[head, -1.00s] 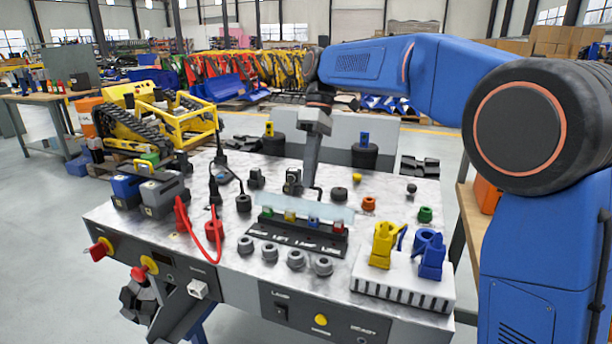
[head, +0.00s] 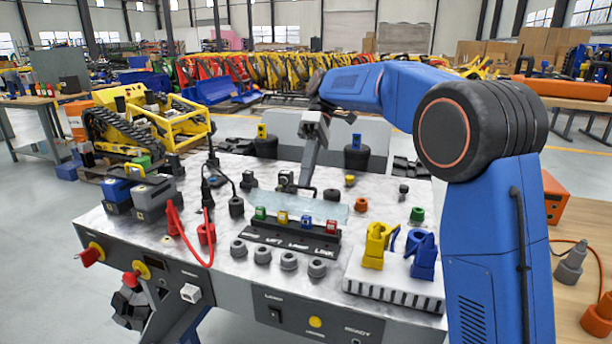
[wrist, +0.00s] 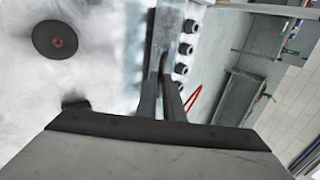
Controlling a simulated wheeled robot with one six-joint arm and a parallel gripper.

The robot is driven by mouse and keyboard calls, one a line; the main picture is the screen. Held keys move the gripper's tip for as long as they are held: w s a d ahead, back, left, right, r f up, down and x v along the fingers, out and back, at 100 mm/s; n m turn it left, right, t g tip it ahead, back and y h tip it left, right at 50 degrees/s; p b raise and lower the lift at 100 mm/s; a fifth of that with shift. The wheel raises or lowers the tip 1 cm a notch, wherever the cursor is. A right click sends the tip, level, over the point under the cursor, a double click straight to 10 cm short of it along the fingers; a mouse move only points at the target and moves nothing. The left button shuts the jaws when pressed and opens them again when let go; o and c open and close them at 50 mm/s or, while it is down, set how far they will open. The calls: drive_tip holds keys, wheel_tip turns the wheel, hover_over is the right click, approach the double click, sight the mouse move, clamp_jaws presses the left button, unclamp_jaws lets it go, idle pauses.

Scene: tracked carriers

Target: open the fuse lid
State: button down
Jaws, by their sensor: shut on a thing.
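The fuse lid (head: 285,199) is a clear, pale blue panel at the rear of the black fuse block (head: 290,239). Green, yellow, blue and red fuses (head: 283,217) show at its lower edge. I cannot tell its exact tilt. In the wrist view the lid (wrist: 167,22) is a glassy strip reaching up from my fingertips. My gripper (head: 306,184) comes down from behind to the lid's rear side. In the wrist view its two dark fingers (wrist: 163,74) are close together at the lid's near end, shut on it. The exact contact is partly hidden.
Several grey knobs (head: 289,261) stand before the fuse block. Red cable plugs (head: 206,233) are to its left. A white rack (head: 393,283) with yellow and blue pieces is at right. A black round knob (wrist: 55,40) lies left of my fingers in the wrist view.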

drive_tip(key=c, duration=1.9)
unclamp_jaws()
